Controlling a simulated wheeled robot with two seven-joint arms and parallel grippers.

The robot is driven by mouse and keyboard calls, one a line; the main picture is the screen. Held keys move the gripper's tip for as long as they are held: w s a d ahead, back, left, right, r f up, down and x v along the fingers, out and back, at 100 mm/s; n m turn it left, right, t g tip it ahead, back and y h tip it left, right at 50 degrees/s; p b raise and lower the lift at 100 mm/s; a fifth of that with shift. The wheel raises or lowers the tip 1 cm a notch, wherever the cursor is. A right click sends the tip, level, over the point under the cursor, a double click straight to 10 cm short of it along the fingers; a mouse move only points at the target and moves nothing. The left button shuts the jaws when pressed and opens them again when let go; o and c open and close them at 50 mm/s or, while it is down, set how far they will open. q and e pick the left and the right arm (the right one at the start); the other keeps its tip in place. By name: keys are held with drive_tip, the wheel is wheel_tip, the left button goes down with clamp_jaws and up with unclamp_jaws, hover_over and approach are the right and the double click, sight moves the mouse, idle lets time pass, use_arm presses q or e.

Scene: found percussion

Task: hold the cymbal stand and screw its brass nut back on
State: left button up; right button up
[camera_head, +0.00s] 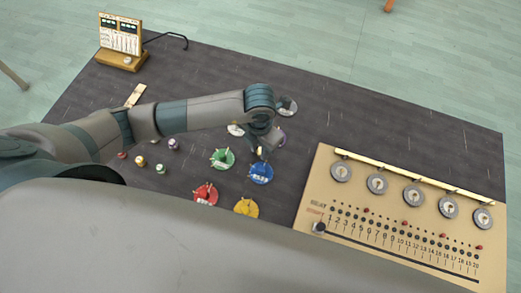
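My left arm reaches in from the left, and my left gripper (263,150) points down over the middle of the dark table. Its fingers are small and partly hidden by the wrist, so I cannot tell whether they are open or shut. A small yellowish piece shows at the fingertips, just above a blue disc (261,173). A grey disc (288,107) with a dark part on it sits just behind the wrist, partly covered. I cannot make out for certain which thing is the cymbal stand or the brass nut. My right gripper is not in view.
Green (222,158), red (205,194) and yellow (246,207) discs lie near the gripper. A tan numbered board (312,190) with a brass bar (420,178) fills the right. A wooden card stand (122,60) is back left. The back right table is clear.

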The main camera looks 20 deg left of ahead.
use_arm(q)
drive_tip(key=shift+c, duration=0.7)
clamp_jaws()
